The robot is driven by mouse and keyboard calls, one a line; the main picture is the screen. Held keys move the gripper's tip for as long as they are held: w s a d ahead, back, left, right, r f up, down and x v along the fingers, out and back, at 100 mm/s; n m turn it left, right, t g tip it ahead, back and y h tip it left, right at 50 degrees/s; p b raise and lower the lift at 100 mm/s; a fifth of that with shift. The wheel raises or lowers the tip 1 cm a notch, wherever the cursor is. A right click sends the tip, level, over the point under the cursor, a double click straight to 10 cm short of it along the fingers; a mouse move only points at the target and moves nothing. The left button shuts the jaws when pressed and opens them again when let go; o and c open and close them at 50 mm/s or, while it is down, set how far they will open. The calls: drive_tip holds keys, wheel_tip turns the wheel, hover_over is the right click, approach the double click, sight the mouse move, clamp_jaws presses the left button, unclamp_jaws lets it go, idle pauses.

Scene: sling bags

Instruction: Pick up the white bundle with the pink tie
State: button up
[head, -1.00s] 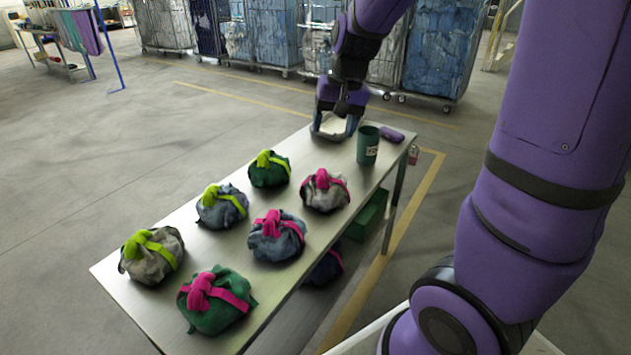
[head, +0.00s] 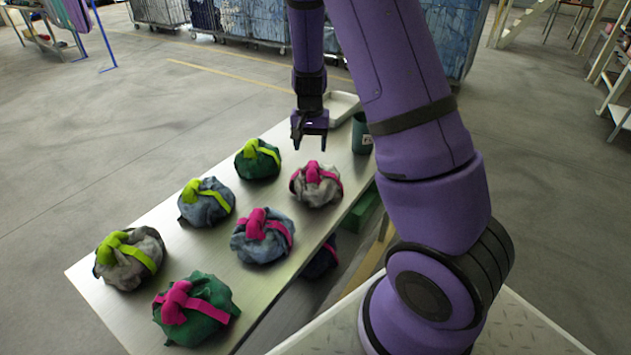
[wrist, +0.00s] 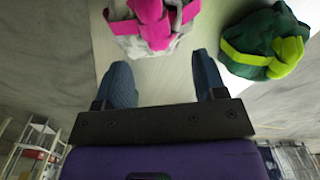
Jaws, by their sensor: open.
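The white-grey bundle with the pink tie (head: 317,184) sits on the metal table at the back right of the group of bundles. It also shows at the top of the wrist view (wrist: 150,28), partly cut off by the frame edge. My gripper (head: 309,147) is above the table, just behind and above this bundle, fingers pointing down. In the wrist view, the two blue-grey fingertips (wrist: 162,76) are spread apart with nothing between them, and the bundle lies beyond them.
A green bundle with a lime tie (head: 257,159) is close on the left. A blue bundle with a pink tie (head: 262,236) is in front. More bundles fill the near table (head: 95,275). A green canister (head: 361,134) and a pale tray (head: 343,106) stand behind.

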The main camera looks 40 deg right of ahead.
sight(313, 162)
drive_tip(key=shift+d+f, duration=0.15)
drive_tip(key=shift+f, duration=1.65)
drive_tip(key=shift+d+f, duration=0.15)
drive_tip(key=shift+f, duration=1.6)
clamp_jaws()
